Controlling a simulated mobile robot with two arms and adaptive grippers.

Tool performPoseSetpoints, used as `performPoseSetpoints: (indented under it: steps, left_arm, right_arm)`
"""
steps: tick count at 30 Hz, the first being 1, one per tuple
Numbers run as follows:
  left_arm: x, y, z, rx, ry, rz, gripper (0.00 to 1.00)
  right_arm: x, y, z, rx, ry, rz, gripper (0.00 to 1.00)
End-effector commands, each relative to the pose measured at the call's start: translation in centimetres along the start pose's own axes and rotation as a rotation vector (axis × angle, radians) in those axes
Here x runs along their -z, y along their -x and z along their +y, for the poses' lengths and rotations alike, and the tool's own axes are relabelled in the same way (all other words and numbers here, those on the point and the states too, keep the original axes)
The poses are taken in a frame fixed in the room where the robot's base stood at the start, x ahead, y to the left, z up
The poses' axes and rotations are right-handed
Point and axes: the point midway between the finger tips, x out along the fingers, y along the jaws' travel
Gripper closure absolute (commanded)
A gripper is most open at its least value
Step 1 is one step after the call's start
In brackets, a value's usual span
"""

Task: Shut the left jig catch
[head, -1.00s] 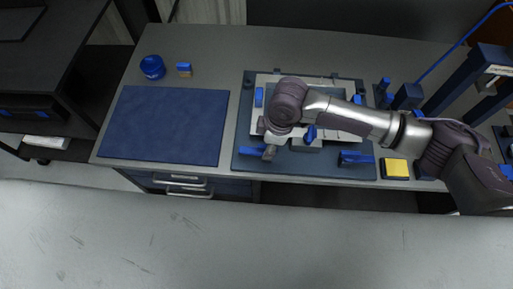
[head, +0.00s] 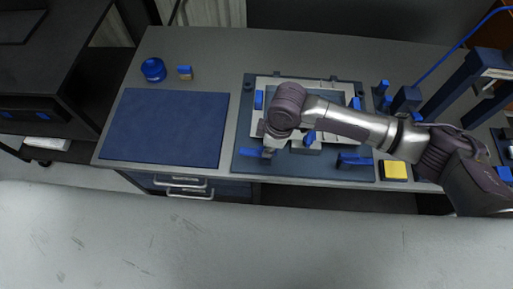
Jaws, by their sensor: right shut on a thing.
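The jig is a dark blue-grey plate (head: 305,178) with a pale frame on it, on the bench right of centre. The left jig catch (head: 249,152) is a blue lever at the plate's front left, pointing left. My right gripper (head: 268,152) comes in from the right over the jig, and its fingers are shut on the catch's right end. The wrist and fingers hide that end and part of the frame. Another blue catch (head: 355,160) stands at the front right of the plate. My left gripper is not in view.
A blue mat (head: 165,128) lies clear on the left, with a blue round container (head: 153,69) and a small blue-and-tan block (head: 185,72) behind it. A yellow pad (head: 396,170) lies right of the jig. Blue fixtures (head: 462,85) stand at the far right.

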Motion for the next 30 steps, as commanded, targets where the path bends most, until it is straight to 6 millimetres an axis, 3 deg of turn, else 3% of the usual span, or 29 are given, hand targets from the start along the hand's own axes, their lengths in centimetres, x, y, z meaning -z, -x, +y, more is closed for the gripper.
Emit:
performPoseSetpoints:
  steps: [18,30]
  left_arm:
    - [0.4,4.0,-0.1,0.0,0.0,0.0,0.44]
    - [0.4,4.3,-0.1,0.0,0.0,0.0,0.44]
  right_arm:
    - [0.1,0.3,-0.1,-0.04,-0.278,0.001,1.0]
    - [0.0,0.0,-0.1,-0.049,-0.325,0.001,1.0]
